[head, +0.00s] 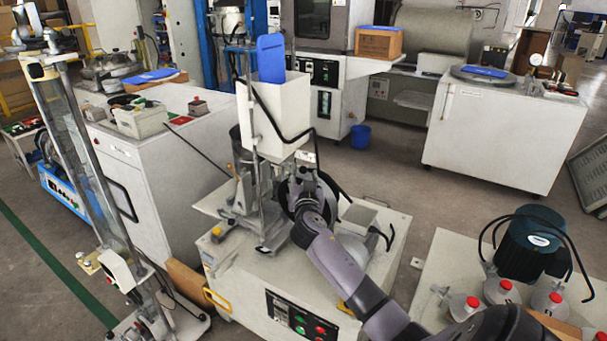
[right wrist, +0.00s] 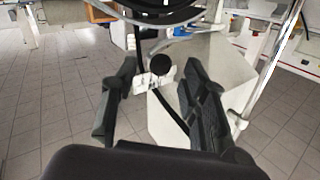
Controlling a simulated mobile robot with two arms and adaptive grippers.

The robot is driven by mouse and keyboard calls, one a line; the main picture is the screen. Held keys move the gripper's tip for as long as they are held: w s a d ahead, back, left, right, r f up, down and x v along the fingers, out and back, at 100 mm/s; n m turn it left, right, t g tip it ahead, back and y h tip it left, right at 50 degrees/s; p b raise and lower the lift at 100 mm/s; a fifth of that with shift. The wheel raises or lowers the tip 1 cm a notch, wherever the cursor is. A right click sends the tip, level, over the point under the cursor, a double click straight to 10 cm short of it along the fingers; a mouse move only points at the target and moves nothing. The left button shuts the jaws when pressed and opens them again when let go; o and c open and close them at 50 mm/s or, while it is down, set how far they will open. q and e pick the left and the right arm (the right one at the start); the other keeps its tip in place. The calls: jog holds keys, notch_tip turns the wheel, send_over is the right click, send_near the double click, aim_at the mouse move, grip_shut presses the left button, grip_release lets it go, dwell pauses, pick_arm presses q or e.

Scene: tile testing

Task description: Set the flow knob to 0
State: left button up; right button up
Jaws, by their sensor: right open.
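The flow knob (right wrist: 160,65) is a round black knob in front of a small white bracket (right wrist: 146,82) in the right wrist view. My right gripper (right wrist: 159,72) is open, with its two dark fingers on either side of the knob in that picture. I see gaps between the knob and both fingers; how far ahead of the fingertips it sits I cannot tell. In the head view my right gripper (head: 302,178) is at the machine below the white hopper (head: 272,112). The knob's setting cannot be read. My left gripper is not in view.
A black cable loops around the hopper beside my right arm. The machine's white cabinet (head: 245,290) has a button panel (head: 300,317) in front. Open floor lies behind the machine.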

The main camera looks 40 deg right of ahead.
jog(key=shift+x, duration=1.15)
jog(key=shift+c, duration=0.3)
grip_shut()
jog(key=shift+a+f, duration=0.1)
